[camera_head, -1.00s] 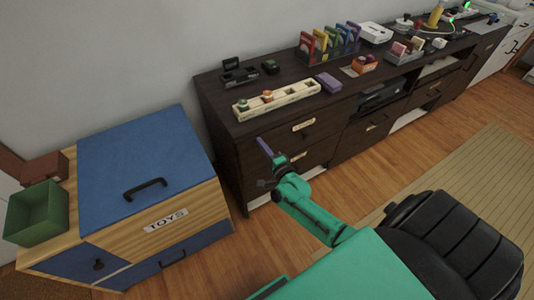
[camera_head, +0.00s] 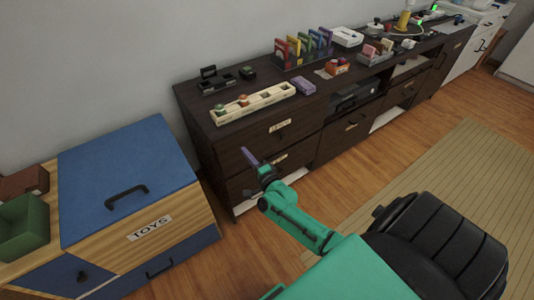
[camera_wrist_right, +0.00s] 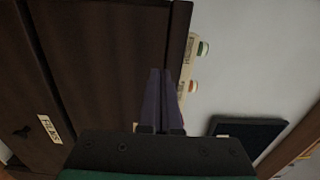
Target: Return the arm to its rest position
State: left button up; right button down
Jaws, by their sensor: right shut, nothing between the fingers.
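My right arm (camera_head: 300,222) is green and reaches from the lower middle toward the dark dresser in the head view. Its right gripper (camera_head: 247,157) has thin purple fingers and is in front of the dresser's drawers, apart from the objects on top. In the right wrist view the gripper fingers (camera_wrist_right: 160,98) lie side by side, shut, with nothing between them. The dark wooden dresser (camera_head: 232,160) stands behind the gripper. My left gripper is not in view.
A toy chest (camera_head: 120,165) with a blue lid stands at the left, with a green bin (camera_head: 22,228) beside it. A cream tray (camera_head: 252,102) and a purple block (camera_head: 303,85) sit on the dresser. Bare floor and a beige rug (camera_head: 440,170) lie to the right.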

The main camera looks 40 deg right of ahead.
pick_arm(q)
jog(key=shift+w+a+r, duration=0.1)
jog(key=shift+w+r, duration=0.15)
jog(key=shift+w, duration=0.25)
pick_arm(e)
jog(key=s, duration=0.8)
jog(key=shift+s+f, duration=0.2)
jog(key=shift+s, duration=0.15)
jog(key=shift+a+f, duration=0.1)
jog(key=s+a+f+n+g+y+p, duration=0.15)
jog(key=s+f+n+g, duration=0.3)
jog(key=f, duration=0.45)
jog(key=s+f+n+g+p, duration=0.25)
jog(key=s+f+n, duration=0.35)
jog(key=f, duration=0.3)
pick_arm(q)
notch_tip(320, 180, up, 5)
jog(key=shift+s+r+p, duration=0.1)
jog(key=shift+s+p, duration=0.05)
jog(key=shift+p, duration=0.7)
pick_arm(e)
jog(key=s+f+n+g, duration=0.5)
jog(key=s+f, duration=0.1)
jog(key=s, duration=0.6)
jog(key=s+f+n+g+h, duration=0.1)
jog(key=s+f+n+g, duration=0.4)
jog(key=s, duration=0.7)
jog(key=shift+f, duration=0.4)
jog(key=shift+d, duration=0.1)
